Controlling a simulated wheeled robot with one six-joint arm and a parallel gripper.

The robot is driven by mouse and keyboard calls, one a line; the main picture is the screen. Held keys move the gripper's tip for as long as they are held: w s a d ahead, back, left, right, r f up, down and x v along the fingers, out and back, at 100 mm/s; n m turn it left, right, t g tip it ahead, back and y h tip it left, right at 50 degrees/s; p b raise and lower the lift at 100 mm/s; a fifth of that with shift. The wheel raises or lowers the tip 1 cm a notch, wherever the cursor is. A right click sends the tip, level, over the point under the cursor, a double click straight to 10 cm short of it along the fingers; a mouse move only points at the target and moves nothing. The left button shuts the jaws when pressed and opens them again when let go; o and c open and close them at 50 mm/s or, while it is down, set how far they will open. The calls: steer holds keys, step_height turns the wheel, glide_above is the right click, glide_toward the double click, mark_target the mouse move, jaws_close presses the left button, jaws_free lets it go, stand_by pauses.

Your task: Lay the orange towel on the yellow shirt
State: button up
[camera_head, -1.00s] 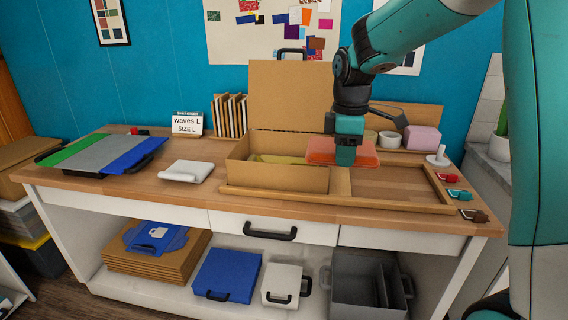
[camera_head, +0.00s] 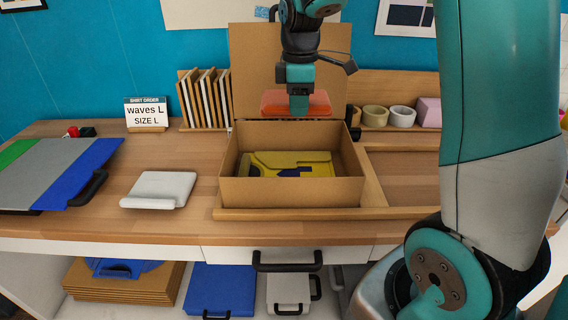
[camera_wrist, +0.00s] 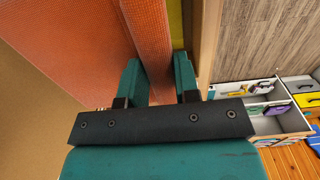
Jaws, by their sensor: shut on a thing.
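The orange towel (camera_head: 276,104) is a flat folded pad held up above the back of the open cardboard box (camera_head: 290,191), in front of its raised lid. My gripper (camera_head: 299,104) is shut on the towel's near edge; the wrist view shows the towel (camera_wrist: 95,35) running between the two teal fingers of my gripper (camera_wrist: 158,82). The yellow shirt (camera_head: 310,160) lies folded inside the box, with a dark blue print partly showing. The towel is apart from the shirt. The box's front wall hides part of its inside.
A white pad (camera_head: 158,190) and a green-grey-blue folding board (camera_head: 60,165) lie left of the box. An order sign (camera_head: 146,113) stands behind. Rolls (camera_head: 402,116) and a pink block sit back right. An empty wooden-framed area (camera_head: 405,172) is right of the box.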

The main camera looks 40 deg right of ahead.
step_height(320, 180, down, 20)
steer(key=shift+r+p, duration=0.25)
steer(key=shift+p, duration=0.55)
steer(key=shift+f, duration=0.1)
steer(key=shift+f, duration=0.15)
steer(key=o, duration=0.9)
steer(key=shift+o, duration=0.2)
